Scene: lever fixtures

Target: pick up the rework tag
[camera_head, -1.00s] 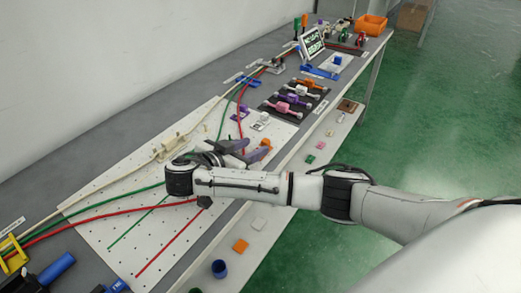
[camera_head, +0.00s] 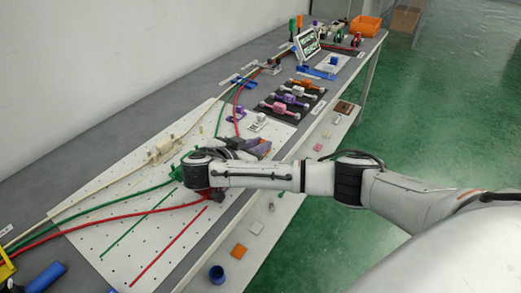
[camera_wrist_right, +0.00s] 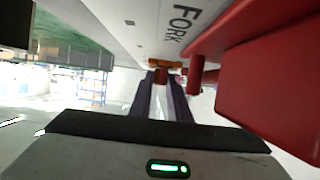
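A small orange piece, which I take for the rework tag, shows in the right wrist view (camera_wrist_right: 165,63) at my fingertips; its label cannot be read. My right gripper (camera_wrist_right: 160,84) has its two fingers close together, with the brownish-orange stem of the piece filling the gap between the tips. In the head view the right gripper (camera_head: 262,150) is low over the right edge of the white pegboard (camera_head: 130,215), and it hides most of the piece. My left gripper is not in view.
A large red part (camera_wrist_right: 275,95) stands close on the right in the wrist view, near "FORK" lettering. Green and red cables (camera_head: 110,215) run across the board. Pink, purple and orange lever fixtures (camera_head: 290,98) stand farther along. A lower shelf holds an orange square (camera_head: 239,251) and a blue cup (camera_head: 217,274).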

